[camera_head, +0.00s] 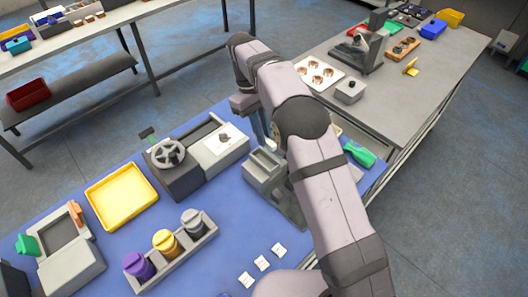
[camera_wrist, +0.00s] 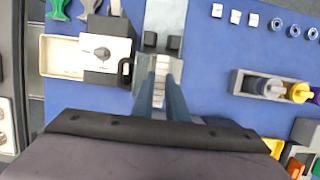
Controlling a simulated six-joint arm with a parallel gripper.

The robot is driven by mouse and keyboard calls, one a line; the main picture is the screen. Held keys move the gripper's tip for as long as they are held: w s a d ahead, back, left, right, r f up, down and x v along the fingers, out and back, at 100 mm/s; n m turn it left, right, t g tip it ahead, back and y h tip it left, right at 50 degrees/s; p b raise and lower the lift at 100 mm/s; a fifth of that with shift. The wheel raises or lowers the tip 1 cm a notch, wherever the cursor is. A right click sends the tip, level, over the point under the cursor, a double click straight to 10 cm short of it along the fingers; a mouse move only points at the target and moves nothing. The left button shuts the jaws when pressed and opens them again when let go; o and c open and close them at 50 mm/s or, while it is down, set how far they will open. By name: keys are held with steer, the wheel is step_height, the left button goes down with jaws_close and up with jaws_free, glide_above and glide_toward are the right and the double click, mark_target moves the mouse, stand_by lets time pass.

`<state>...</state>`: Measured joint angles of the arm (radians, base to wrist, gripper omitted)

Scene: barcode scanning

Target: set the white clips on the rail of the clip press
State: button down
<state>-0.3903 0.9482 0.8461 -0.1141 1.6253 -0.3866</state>
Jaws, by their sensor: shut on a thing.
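My gripper (camera_head: 264,124) points down over the blue mat, partly hidden by my arm in the head view. In the wrist view my gripper (camera_wrist: 160,92) is shut on a small pale piece, apparently a white clip (camera_wrist: 159,88); its outline is hard to make out. The grey clip press (camera_head: 264,166) stands just in front of the fingers; its base plate (camera_wrist: 166,16) and two dark blocks show in the wrist view. Whether the held piece touches the rail cannot be told. Three loose white clips (camera_head: 262,263) lie in a row on the mat, also in the wrist view (camera_wrist: 235,17).
A handwheel machine (camera_head: 168,155) stands left of the press, with a yellow tray (camera_head: 121,197) beyond it. A rack of coloured canisters (camera_head: 172,250) stands front left. A knobbed white box (camera_wrist: 103,50) is close beside the fingers. A green-handled tool (camera_head: 358,154) lies right.

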steer(key=shift+f+p, duration=1.45)
steer(key=shift+f, duration=2.25)
steer(key=shift+f, duration=0.4)
steer(key=shift+s+f+b, duration=0.15)
steer(key=shift+f+b, duration=0.05)
steer(key=shift+b, duration=0.1)
